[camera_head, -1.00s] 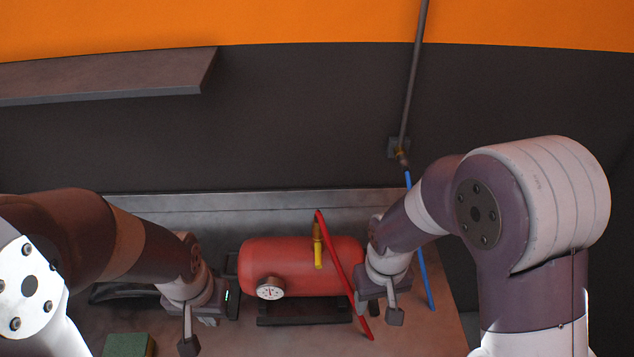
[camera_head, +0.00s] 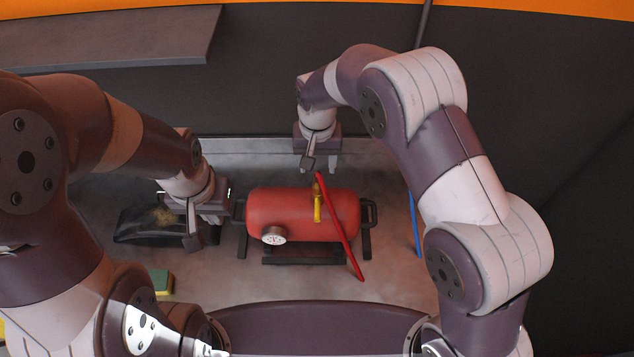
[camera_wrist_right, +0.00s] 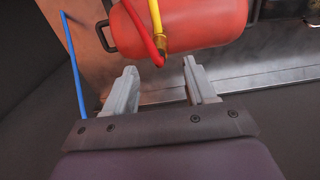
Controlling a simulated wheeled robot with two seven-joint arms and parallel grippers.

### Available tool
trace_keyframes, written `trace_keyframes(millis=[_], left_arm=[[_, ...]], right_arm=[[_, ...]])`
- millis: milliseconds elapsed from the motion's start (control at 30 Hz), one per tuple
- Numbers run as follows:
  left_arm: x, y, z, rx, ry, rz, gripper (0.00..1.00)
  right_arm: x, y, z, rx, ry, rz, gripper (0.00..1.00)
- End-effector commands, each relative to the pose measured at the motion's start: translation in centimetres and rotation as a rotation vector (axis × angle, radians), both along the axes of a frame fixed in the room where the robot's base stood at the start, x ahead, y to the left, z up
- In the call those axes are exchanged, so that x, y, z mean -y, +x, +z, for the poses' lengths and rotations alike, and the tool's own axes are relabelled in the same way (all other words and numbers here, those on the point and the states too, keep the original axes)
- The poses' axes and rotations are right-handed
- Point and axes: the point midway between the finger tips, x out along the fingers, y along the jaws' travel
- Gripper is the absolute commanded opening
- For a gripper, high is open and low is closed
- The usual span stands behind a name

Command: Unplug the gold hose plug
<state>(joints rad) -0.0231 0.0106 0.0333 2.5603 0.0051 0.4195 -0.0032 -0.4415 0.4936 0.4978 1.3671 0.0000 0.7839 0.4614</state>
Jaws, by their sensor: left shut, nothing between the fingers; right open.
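A red tank (camera_head: 285,215) with a round white gauge (camera_head: 273,235) lies on the bench. A yellow hose piece (camera_head: 318,205) and a red hose (camera_head: 342,236) meet near a small gold plug (camera_head: 317,184) at the tank's back edge. In the right wrist view the gold plug (camera_wrist_right: 162,54) shows just beyond the fingertips, between their lines. My right gripper (camera_head: 321,167) is open and empty behind the tank, pointing down; it also shows in the wrist view (camera_wrist_right: 160,74). My left gripper (camera_head: 193,243) is shut and empty, left of the tank.
A blue hose (camera_head: 414,225) hangs right of the tank. A black bag-like item (camera_head: 150,225) and a green-yellow sponge (camera_head: 161,281) lie at the left. A shelf (camera_head: 110,38) juts from the wall above. Bench space in front of the tank is clear.

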Motion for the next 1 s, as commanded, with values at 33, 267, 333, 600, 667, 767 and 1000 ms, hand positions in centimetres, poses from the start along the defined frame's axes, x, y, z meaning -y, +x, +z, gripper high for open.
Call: trace_keyframes(millis=[33, 267, 333, 600, 667, 767, 1000], left_arm=[[0.0, 0.0, 0.0, 0.0, 0.0, 0.0, 0.0], [0.0, 0.0, -1.1, 0.0, 0.0, 0.0, 0.0], [0.0, 0.0, -1.7, 0.0, 0.0, 0.0, 0.0], [0.0, 0.0, -4.6, 0.0, 0.0, 0.0, 0.0], [0.0, 0.0, -5.1, 0.0, 0.0, 0.0, 0.0], [0.0, 0.0, -5.8, 0.0, 0.0, 0.0, 0.0], [0.0, 0.0, -6.2, 0.0, 0.0, 0.0, 0.0]], right_arm=[[0.0, 0.0, 0.0, 0.0, 0.0, 0.0, 0.55], [0.0, 0.0, -1.4, 0.0, 0.0, 0.001, 0.55], [0.0, 0.0, -2.2, 0.0, 0.0, 0.001, 0.55], [0.0, 0.0, -6.1, 0.001, 0.0, 0.001, 0.55], [0.0, 0.0, -7.0, 0.0, 0.0, 0.001, 0.55], [0.0, 0.0, -8.2, 0.0, 0.0, 0.001, 0.55], [0.0, 0.1, -9.0, 0.001, 0.001, 0.001, 0.55]])
